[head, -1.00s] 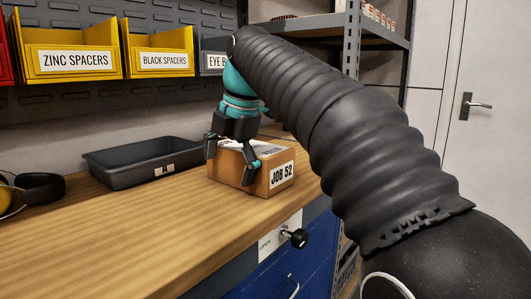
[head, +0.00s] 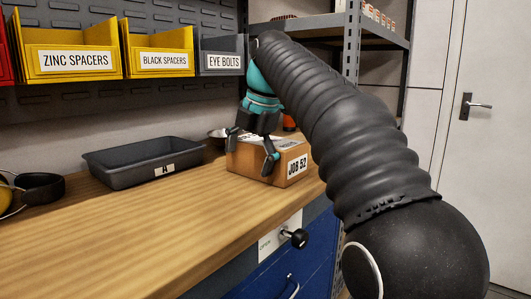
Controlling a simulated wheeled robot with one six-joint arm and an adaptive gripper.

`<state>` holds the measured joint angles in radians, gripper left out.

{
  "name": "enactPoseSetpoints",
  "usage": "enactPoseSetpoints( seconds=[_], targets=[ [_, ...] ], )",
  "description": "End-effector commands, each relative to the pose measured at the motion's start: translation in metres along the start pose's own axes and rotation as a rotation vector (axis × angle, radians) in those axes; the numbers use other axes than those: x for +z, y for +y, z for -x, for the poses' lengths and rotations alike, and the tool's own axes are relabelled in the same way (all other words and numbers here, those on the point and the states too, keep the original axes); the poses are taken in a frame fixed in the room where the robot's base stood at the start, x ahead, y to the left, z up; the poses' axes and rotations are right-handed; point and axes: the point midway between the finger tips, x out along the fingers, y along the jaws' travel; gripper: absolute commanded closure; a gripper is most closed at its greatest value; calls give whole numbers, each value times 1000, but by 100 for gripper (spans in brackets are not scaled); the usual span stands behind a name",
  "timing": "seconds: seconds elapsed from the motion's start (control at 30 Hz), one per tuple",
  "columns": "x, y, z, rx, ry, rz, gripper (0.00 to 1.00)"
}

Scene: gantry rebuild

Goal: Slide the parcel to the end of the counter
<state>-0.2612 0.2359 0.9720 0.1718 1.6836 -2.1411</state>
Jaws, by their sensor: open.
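The parcel (head: 244,157) is a brown cardboard box with a white "JOB 52" label on its front side and a white label on top. It sits on the wooden counter (head: 150,230), close to the counter's right end. My gripper (head: 252,153) is open, pointing down, with one finger at the box's left side and the other in front of its near face. I cannot tell whether the fingers touch the box. My arm hides what lies to the right behind the box.
A dark tray (head: 128,179) marked "A" lies left of the parcel. Ear defenders (head: 38,184) lie at far left. A black knob (head: 297,238) sticks out below the counter edge. Labelled bins (head: 160,42) hang above.

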Motion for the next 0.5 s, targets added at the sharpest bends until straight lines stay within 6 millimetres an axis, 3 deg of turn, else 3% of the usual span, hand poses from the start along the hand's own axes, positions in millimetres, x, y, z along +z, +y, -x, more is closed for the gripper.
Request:
enactPoseSetpoints(
  seconds=[0.5],
  targets=[
    [32,0,0,-1,-1,-2,0]
  ],
)
